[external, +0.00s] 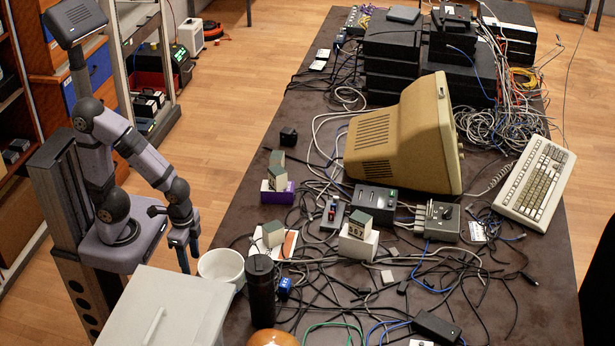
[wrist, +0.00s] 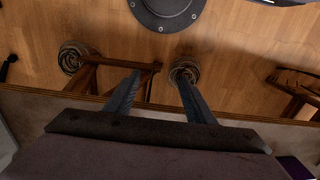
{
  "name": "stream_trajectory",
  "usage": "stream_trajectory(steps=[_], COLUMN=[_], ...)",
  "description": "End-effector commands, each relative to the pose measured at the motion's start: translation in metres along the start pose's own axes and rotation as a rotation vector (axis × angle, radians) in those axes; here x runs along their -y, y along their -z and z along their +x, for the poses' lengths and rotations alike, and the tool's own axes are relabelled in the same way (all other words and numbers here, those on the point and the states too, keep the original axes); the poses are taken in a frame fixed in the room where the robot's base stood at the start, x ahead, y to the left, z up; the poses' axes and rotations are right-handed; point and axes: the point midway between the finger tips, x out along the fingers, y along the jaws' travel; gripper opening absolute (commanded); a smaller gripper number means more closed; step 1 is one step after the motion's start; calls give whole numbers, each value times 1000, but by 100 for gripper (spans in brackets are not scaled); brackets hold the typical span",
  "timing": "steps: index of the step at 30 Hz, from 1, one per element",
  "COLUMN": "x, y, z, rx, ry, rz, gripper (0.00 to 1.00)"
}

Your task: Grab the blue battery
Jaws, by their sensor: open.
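A small blue block (external: 285,287), which looks like the blue battery, stands on the dark table just right of a black cylinder in the external view. Its details are too small to read. My gripper (external: 190,263) hangs with its blue fingers pointing down, left of the white bowl and apart from the block. In the wrist view my gripper (wrist: 157,72) has its two fingers spread, with nothing held between them. The block does not show in the wrist view.
A black cylinder (external: 261,291) and a white bowl (external: 222,267) stand between my gripper and the block. A grey-white box (external: 165,310) is in front. Loose cables, white boxes and a beige monitor (external: 400,140) crowd the table (external: 245,150).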

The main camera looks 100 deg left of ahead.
Motion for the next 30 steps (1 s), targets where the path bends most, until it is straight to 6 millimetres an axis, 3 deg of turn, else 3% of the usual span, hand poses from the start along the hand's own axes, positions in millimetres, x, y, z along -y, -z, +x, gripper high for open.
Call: stream_trajectory(steps=[7,9,20,26,30], x=[0,0,0,0,0], y=[0,0,0,0,0], z=[0,0,-4,-36,-75], rx=[0,0,0,0,0], ry=[0,0,0,0,0], rz=[0,0,0,-2,-3], gripper=[50,41,41,41,41])
